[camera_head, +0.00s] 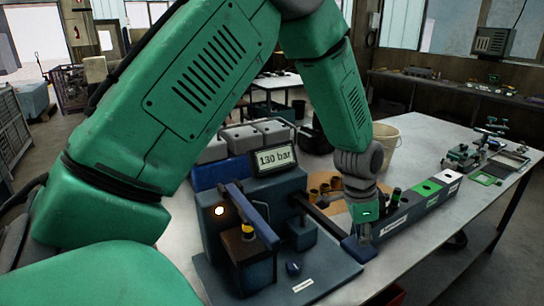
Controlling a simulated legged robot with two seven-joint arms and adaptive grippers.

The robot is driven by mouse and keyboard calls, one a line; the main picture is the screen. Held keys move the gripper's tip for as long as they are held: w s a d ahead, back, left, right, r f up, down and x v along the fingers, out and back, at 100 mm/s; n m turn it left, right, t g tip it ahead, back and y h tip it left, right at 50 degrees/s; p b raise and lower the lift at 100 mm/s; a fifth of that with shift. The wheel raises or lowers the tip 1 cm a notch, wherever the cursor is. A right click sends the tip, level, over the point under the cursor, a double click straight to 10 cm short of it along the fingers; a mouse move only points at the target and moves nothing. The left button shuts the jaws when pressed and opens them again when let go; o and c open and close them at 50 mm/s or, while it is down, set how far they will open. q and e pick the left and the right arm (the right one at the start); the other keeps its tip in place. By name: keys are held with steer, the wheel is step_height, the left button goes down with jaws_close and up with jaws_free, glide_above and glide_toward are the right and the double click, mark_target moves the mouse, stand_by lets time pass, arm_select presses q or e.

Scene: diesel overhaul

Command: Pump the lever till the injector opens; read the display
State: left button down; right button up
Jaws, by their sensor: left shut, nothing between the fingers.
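The dark blue test stand (222,262) sits on the table. Its display (273,159) reads "130 bar". A small part with a yellow band (248,232), which looks like the injector, stands upright at the front of the stand; a spray is not visible. The pump lever (322,219) reaches from the stand's right side towards the lower right and ends in a blue handle (358,249). My left gripper (364,236) points down with shut fingers, right above or touching the handle; I cannot tell which. My right gripper is not in view.
A long block with green and white squares (430,189) stands right of the gripper. Brass-coloured sleeves (324,186) and a beige bucket (385,140) are behind.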

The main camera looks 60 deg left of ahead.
mark_target(359, 247)
arm_select(q)
steer(key=shift+r, duration=0.15)
steer(key=shift+f+b, duration=1.2)
steer(key=shift+f, duration=1.15)
step_height(359, 247, up, 2)
steer(key=p, duration=0.2)
steer(key=shift+a+r+p, duration=0.1)
steer(key=shift+p, duration=0.2)
steer(key=shift+a+r, duration=0.1)
steer(key=shift+r, duration=0.75)
steer(key=shift+a+r, duration=0.15)
steer(key=shift+r, duration=0.2)
